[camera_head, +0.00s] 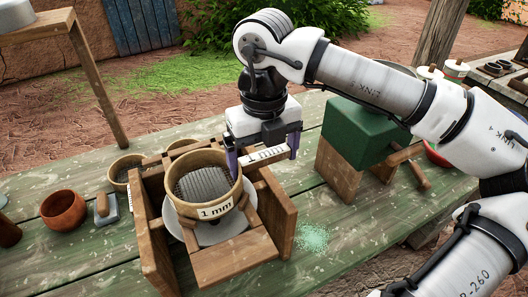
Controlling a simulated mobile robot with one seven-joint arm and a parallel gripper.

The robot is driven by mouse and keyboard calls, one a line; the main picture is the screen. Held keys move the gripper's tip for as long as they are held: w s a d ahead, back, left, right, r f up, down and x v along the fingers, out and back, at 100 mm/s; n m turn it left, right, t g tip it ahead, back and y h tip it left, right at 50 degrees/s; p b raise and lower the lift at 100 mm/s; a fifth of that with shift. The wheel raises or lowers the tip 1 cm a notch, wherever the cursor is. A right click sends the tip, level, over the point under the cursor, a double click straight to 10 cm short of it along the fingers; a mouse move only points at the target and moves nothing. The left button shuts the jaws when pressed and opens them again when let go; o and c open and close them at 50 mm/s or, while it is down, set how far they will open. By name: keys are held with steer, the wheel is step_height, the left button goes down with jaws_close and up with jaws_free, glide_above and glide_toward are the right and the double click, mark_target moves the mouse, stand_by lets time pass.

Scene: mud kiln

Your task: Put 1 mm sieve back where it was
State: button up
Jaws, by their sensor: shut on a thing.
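The 1 mm sieve (206,186) is a round tan-rimmed sieve with grey mesh and a "1 mm" label on its front. It sits in or just over a wooden frame (233,262), above a pale round dish (205,233). My gripper (264,156) is at the sieve's back right, its purple fingers either side of a pale bar marked "1 mm". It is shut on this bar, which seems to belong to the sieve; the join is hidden. Whether the sieve touches the frame cannot be told.
Other round sieves (124,171) stand behind left of the frame. A brown bowl (64,210) and a small wood-handled tool (106,208) lie left. A green block (358,133) on a wooden stand is right. Pale green powder (313,238) lies on the table. A wooden post rises back left.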

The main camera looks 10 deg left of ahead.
steer(key=shift+f+b, duration=0.35)
steer(key=shift+b, duration=0.05)
steer(key=o, duration=0.7)
steer(key=shift+o, duration=0.2)
steer(key=shift+r, duration=0.1)
steer(key=shift+r+p, duration=0.5)
steer(key=shift+p, duration=0.15)
step_height(320, 180, up, 12)
steer(key=b, duration=0.1)
steer(key=shift+f+b, duration=0.2)
steer(key=shift+b, duration=0.15)
steer(key=shift+s+f, duration=0.1)
